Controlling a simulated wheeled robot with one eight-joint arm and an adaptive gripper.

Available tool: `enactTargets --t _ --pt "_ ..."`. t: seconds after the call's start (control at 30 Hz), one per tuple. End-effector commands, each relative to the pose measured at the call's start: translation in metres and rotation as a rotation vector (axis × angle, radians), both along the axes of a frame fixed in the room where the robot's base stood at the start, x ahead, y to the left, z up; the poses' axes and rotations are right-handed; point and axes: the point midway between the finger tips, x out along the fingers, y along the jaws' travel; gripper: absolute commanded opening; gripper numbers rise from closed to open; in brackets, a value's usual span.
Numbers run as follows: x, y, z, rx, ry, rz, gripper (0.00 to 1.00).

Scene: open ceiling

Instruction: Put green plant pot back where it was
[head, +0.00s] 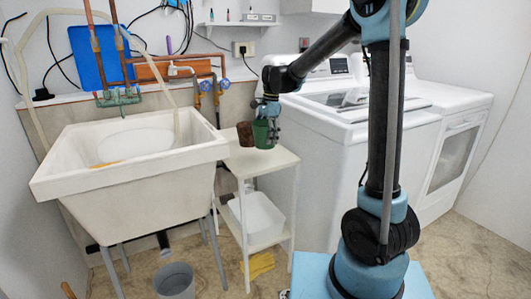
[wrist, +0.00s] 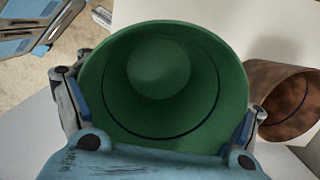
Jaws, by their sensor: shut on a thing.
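The green plant pot (wrist: 200,115) is between the fingers of my gripper (wrist: 163,115), and I look down into its open, empty inside in the wrist view. My gripper is shut on it, with a finger at each side. In the head view the green pot (head: 262,135) is upright at the small white side table (head: 270,162), between the sink and the washer. I cannot tell whether its base touches the table top. My gripper (head: 268,120) comes in from above and partly covers the pot in this view.
A rusty brown pot (head: 245,134) is just left of the green pot; it shows at the right in the wrist view (wrist: 290,100). The white sink (head: 130,160) is to the left, the washer (head: 350,125) to the right. A white bin (head: 258,217) sits on the lower shelf.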

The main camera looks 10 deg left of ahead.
Motion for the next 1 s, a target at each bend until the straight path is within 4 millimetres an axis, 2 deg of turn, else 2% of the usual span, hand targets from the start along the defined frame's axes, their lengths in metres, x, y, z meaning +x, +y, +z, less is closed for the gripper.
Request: enactTargets --t 0.1,0.33,0.57,0.93,0.97,1.0 --pt "0.000 0.000 -0.014 0.000 0.000 0.000 0.40" --pt "0.000 0.000 -0.028 0.000 0.000 0.000 0.40" --pt "0.000 0.000 -0.057 0.000 0.000 0.000 0.40" --pt "0.000 -0.001 -0.062 0.000 0.000 -0.001 0.40" --pt "0.000 -0.001 -0.062 0.000 0.000 -0.002 0.87" --pt "0.000 -0.001 -0.062 0.000 0.000 -0.002 0.96"
